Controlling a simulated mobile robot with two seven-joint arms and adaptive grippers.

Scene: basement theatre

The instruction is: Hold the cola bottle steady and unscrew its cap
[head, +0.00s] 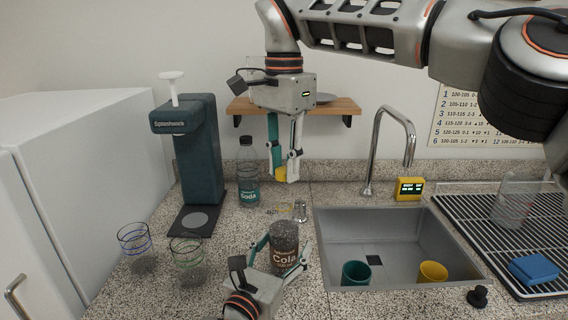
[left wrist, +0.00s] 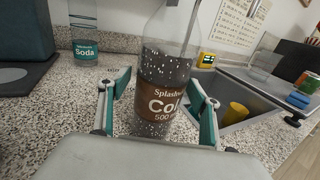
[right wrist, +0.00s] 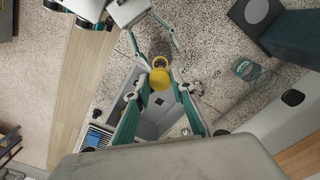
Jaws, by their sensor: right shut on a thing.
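The cola bottle (head: 284,250) stands upright on the speckled counter, with a brown label and a clear upper part. It fills the middle of the left wrist view (left wrist: 167,95). My left gripper (head: 284,254) has its fingers on either side of the bottle, low down; they look spread, with a small gap on one side. My right gripper (head: 285,172) points down from above and is shut on the yellow cap (head: 281,174), which also shows in the right wrist view (right wrist: 159,78). The clear neck is hard to see, so I cannot tell whether the cap still sits on it.
A soda bottle (head: 248,180) and a green soda machine (head: 188,150) stand behind to the left. Two glasses (head: 134,240) (head: 186,250) stand at the left. The sink (head: 400,225) at the right holds a teal cup (head: 355,273) and a yellow cup (head: 432,272); its faucet (head: 388,140) rises behind.

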